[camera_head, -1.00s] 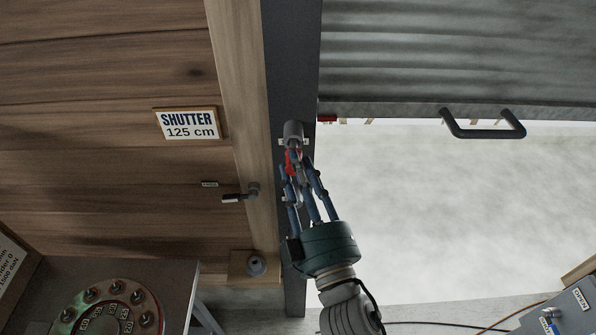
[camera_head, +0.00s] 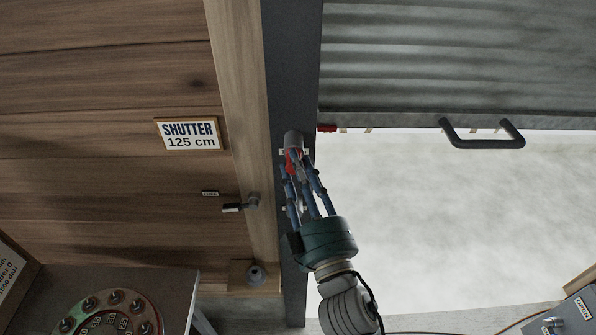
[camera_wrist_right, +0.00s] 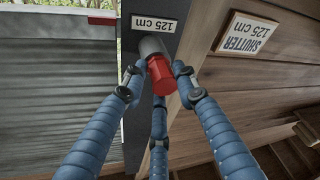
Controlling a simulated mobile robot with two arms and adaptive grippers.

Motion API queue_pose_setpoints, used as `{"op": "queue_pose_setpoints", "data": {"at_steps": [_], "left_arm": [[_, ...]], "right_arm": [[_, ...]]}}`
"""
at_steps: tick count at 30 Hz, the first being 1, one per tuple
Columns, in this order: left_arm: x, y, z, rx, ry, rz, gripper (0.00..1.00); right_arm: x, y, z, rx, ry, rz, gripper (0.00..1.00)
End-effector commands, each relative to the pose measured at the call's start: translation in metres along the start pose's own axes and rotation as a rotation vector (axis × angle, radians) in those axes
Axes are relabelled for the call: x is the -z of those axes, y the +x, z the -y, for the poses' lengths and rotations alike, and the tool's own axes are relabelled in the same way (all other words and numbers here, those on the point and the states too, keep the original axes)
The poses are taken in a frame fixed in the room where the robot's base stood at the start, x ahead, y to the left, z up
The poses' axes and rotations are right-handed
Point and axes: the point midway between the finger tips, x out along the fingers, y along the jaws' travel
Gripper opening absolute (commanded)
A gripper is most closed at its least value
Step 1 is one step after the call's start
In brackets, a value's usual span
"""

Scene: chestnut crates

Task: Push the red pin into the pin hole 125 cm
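The red pin (camera_head: 293,161) sits at the grey round pin socket (camera_head: 293,139) on the dark post. In the right wrist view, the red pin head (camera_wrist_right: 161,76) sticks out of the grey socket (camera_wrist_right: 151,46), below an upside-down "125 cm" label (camera_wrist_right: 154,25). My right gripper (camera_head: 298,163) has its three blue fingers closed around the red head, with the fingertips at its sides. It also shows in the right wrist view (camera_wrist_right: 158,78). How deep the pin sits is hidden. My left gripper is out of view.
A "SHUTTER 125 cm" sign (camera_head: 188,134) hangs on the plank wall left of the post. The grey shutter (camera_head: 450,60) with a dark handle (camera_head: 482,140) hangs at right above a bright opening. A small lever (camera_head: 240,205) and a dial stand (camera_head: 105,315) are at left.

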Motion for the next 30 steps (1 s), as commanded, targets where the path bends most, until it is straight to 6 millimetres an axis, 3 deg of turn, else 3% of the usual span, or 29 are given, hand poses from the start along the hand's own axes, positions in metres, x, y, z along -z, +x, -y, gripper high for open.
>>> {"op": "queue_pose_setpoints", "data": {"at_steps": [1, 3, 16, 30], "left_arm": [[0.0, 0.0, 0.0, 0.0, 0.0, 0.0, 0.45], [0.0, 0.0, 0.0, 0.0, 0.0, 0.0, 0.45], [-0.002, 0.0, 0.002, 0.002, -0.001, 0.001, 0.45], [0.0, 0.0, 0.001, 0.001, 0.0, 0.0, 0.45]], "right_arm": [[0.0, 0.0, 0.0, 0.0, 0.0, -0.001, 0.37], [0.0, 0.0, 0.0, 0.0, 0.0, 0.0, 0.51], [-0.001, -0.009, 0.001, 0.001, 0.002, 0.003, 0.51], [-0.001, -0.091, 0.001, 0.001, 0.002, 0.006, 0.51]]}}
